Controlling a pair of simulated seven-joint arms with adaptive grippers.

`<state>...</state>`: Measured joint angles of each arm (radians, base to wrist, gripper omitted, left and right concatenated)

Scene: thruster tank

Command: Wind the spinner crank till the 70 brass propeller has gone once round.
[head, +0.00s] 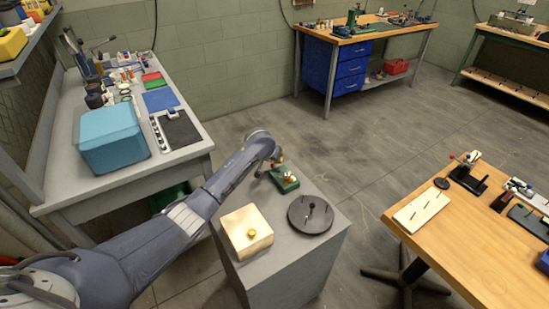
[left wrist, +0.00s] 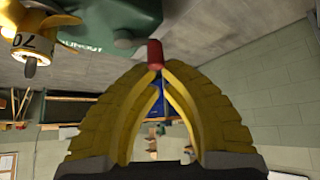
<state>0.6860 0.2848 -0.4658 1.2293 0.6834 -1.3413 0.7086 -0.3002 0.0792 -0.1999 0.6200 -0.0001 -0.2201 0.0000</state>
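The green spinner body (head: 284,180) sits at the back of a grey pedestal; its green body also shows upside down at the top of the left wrist view (left wrist: 115,18). The brass propeller (left wrist: 30,42) is at the top left there, with a dark number on its hub that I cannot read surely; it is small in the head view (head: 290,178). A red crank knob (left wrist: 155,50) shows at my fingertips. My left gripper (left wrist: 156,70), with yellow fingers, is closed together on the knob. In the head view my left gripper (head: 272,166) is beside the spinner. My right gripper is out of view.
The pedestal (head: 290,270) also holds a cream box with a brass knob (head: 247,233) and a black round plate (head: 311,213). A grey bench (head: 150,170) with a teal case (head: 112,138) is at left. A wooden table (head: 450,240) stands at right, with open floor between.

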